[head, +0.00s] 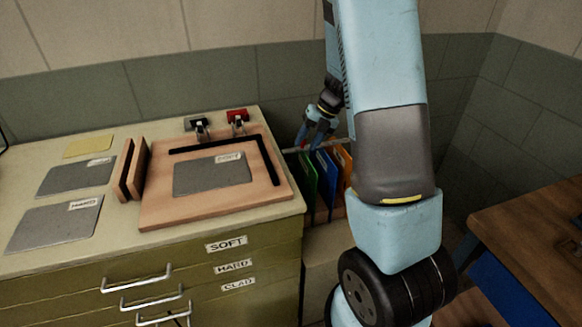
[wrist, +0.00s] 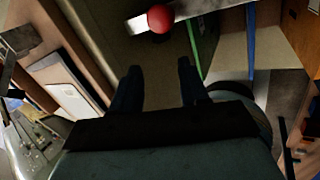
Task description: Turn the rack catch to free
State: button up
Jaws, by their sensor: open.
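A red ball knob (wrist: 158,18) shows at the top of the wrist view, beside a pale grey bar (wrist: 190,9). I take it to be the rack catch; how it is turned is not clear. The rack of upright green, blue and orange boards (head: 322,177) stands right of the bench in the head view, with a grey bar along its top. My gripper (head: 316,134) is above the rack's back left part. In the wrist view my gripper's dark fingers (wrist: 157,82) are apart and empty, with the knob beyond their tips and not touched.
The bench (head: 110,250) holds a wooden board (head: 215,211) with a grey SOFT sheet, two clamps behind it, more grey sheets and a yellow one. A wooden table (head: 535,225) stands at the right. Walls close off the back.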

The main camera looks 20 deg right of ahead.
aim_at(292, 168)
jog(key=x, duration=1.2)
jog(key=shift+d+f, duration=0.1)
jog(key=shift+d, duration=0.15)
jog(key=c, duration=0.7)
jog(key=shift+s+h, duration=0.1)
jog(key=shift+h, duration=0.6)
jog(key=o, duration=0.7)
